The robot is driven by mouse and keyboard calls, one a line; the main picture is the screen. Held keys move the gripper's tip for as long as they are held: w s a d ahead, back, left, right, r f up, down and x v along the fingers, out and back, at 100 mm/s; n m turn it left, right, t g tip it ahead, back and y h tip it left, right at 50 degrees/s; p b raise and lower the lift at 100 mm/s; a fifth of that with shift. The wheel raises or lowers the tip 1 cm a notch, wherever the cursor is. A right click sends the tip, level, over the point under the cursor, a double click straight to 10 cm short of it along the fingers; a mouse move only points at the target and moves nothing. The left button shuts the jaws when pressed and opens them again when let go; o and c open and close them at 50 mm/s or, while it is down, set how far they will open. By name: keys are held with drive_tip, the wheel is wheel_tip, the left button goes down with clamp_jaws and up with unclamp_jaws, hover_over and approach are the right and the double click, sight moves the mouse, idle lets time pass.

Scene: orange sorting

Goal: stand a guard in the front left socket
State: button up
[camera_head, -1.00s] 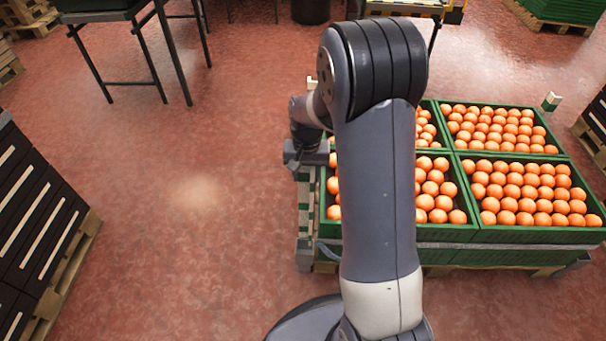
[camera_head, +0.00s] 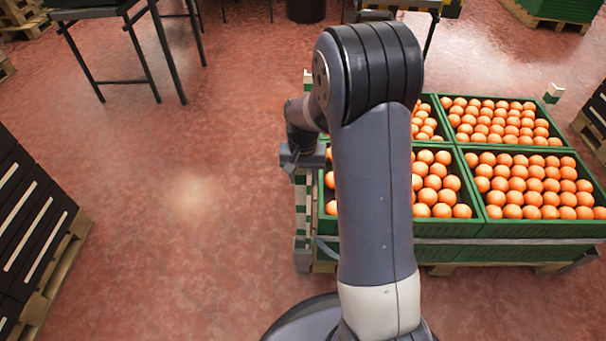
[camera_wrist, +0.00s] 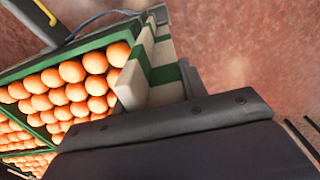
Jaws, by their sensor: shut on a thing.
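A green-and-white striped corner guard (camera_head: 301,196) hangs upright below my gripper (camera_head: 302,166) at the front left corner of the crate stack. In the wrist view the guard (camera_wrist: 164,66) runs away from my gripper beside the orange crates. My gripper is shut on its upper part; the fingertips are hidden. The front left socket (camera_head: 302,256) is a grey bracket at the pallet's corner, under the guard. I cannot tell whether the guard's foot is inside it or just above it.
Green crates full of oranges (camera_head: 480,228) stand on the pallet, right of the guard. Other guards stand at the back right (camera_head: 553,93) and back left (camera_head: 308,79). Black crates (camera_head: 30,225) are stacked at the left. The red floor between is clear.

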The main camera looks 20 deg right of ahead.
drive_tip(key=shift+f+b, duration=2.65)
drive_tip(key=shift+f, duration=2.05)
drive_tip(key=o, duration=1.4)
drive_tip(key=shift+o, duration=0.2)
wheel_tip(320, 180, up, 11)
drive_tip(key=p, duration=0.4)
drive_tip(key=shift+f, duration=0.1)
wheel_tip(320, 180, up, 7)
drive_tip(key=p, duration=0.7)
hover_over(303, 197)
